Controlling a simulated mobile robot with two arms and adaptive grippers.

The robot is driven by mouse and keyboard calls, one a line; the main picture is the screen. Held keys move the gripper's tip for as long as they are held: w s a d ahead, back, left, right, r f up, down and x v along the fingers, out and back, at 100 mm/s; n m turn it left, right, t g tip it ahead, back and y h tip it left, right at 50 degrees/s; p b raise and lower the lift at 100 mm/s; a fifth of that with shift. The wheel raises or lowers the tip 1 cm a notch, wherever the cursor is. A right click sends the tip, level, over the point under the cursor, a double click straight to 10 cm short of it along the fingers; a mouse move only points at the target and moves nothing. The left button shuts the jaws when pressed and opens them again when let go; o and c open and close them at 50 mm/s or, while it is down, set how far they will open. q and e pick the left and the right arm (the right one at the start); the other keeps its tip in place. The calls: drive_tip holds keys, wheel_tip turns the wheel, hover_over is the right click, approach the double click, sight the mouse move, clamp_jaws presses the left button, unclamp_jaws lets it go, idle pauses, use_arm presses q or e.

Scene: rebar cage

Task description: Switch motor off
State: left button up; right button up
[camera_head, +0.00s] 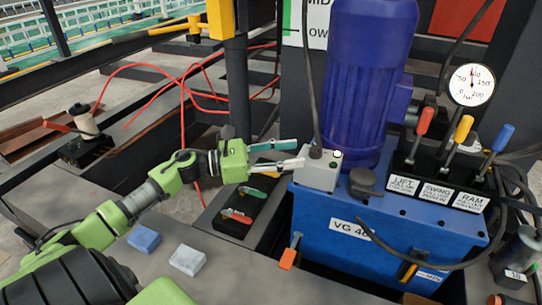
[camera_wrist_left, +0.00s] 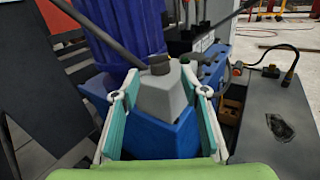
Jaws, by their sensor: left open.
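The blue motor (camera_head: 368,85) stands upright on the blue power unit (camera_head: 375,225). A small grey switch box (camera_head: 319,174) sits at the motor's left foot, with a dark knob or cable entry and a small round button (camera_head: 338,155) on top. A cable rises from it. My left gripper (camera_head: 300,154) is open, with its fingertips at the box's left side. In the left wrist view the grey box (camera_wrist_left: 162,97) appears between the two spread fingers (camera_wrist_left: 160,80). I cannot tell whether they touch it. The motor (camera_wrist_left: 120,40) shows behind. My right gripper is out of view.
Red, yellow and blue levers (camera_head: 458,132) and a pressure gauge (camera_head: 472,85) stand right of the motor. Blue and white blocks lie on the bench (camera_head: 235,270). Red hoses run behind.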

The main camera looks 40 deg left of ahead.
use_arm(q)
drive_tip(key=shift+v, duration=2.5)
